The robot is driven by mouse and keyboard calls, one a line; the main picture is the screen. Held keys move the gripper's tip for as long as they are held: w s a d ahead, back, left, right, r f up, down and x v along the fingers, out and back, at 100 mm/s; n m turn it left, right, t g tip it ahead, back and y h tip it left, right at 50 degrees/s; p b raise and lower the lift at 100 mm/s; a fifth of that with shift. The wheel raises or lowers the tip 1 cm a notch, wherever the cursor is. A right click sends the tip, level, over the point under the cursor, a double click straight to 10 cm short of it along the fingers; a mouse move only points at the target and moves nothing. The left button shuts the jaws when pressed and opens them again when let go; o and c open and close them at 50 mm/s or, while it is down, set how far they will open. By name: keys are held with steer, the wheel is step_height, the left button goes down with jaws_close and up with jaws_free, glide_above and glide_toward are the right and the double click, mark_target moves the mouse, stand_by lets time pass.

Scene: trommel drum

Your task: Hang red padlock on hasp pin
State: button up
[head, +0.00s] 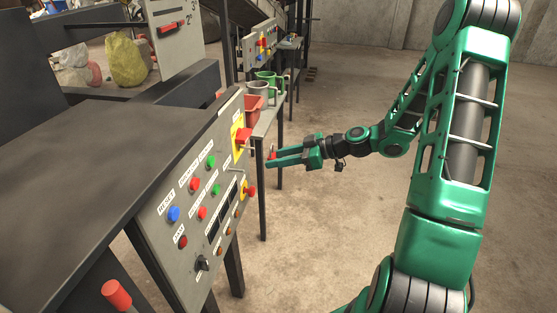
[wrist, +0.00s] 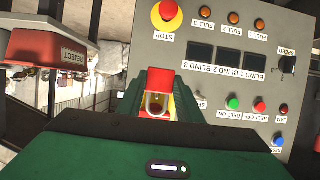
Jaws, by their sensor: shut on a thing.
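In the head view only a small bit of red (head: 272,153) shows at the fingertips. A red switch handle (head: 242,135) on a yellow plate (head: 237,121) is at the panel's upper right, left of the fingertips. A thin pale part (head: 245,148) sits below the handle; I cannot tell whether it is the hasp pin.
A red stop button (wrist: 167,12) and several smaller buttons project from the panel. A red bin (head: 253,106) and green mug (head: 266,78) stand on a table behind. A dark slab (head: 90,150) lies left. The floor on the right is open.

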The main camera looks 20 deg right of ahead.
steer(key=shift+w+a+f, duration=0.1)
steer(key=shift+w+a, duration=0.6)
steer(key=shift+a, duration=0.25)
steer(key=shift+w+a+f, duration=0.1)
steer(key=shift+w+a, duration=0.55)
steer(key=shift+a, duration=0.3)
steer(key=shift+w+a+f, duration=0.1)
steer(key=shift+w+a, duration=0.6)
steer(key=shift+a, duration=0.25)
steer(key=shift+w+a+f, duration=0.35)
steer(key=shift+a, duration=0.1)
steer(key=o, duration=1.2)
